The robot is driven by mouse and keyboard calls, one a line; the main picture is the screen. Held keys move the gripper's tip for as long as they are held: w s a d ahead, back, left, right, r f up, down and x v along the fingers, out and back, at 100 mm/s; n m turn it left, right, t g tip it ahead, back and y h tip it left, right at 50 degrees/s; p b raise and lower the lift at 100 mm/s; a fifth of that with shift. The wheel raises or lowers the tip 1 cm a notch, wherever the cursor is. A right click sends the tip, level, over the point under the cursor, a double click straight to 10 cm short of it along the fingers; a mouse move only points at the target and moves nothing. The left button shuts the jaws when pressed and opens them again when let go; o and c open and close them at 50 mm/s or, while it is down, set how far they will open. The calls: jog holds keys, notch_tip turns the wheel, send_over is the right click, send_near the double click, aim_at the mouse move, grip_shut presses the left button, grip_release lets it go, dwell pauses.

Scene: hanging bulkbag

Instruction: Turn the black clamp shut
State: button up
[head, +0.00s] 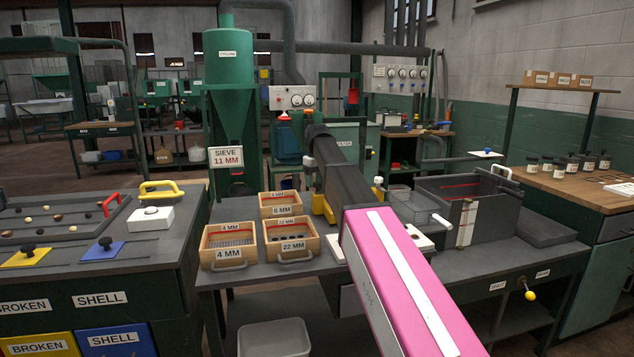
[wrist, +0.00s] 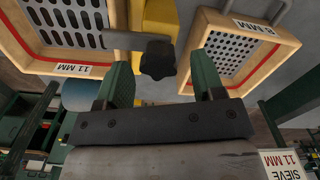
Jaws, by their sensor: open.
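The black clamp knob (wrist: 158,60) shows in the wrist view with a flat grey bar (wrist: 125,40) pointing left from it. The bar's end overlaps the edge of the wooden sieve frame (wrist: 20,35) labelled 11 MM. A yellow block (wrist: 158,18) lies beside the knob. My gripper (wrist: 162,76) is open, its two green fingers apart. The knob appears between and just past the fingertips; I cannot tell whether they touch it. In the head view my arm hides the clamp and the gripper.
A sieve frame (wrist: 287,42) labelled 8 MM is close on the right in the wrist view. Wooden sieve boxes (head: 229,260) stand on the bench left of my arm. A grey open box (head: 440,205) stands right of it. A green cyclone (head: 229,65) rises behind.

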aim_at(317, 182)
notch_tip(317, 182, up, 11)
jog(key=shift+f, duration=0.15)
dwell(0.5)
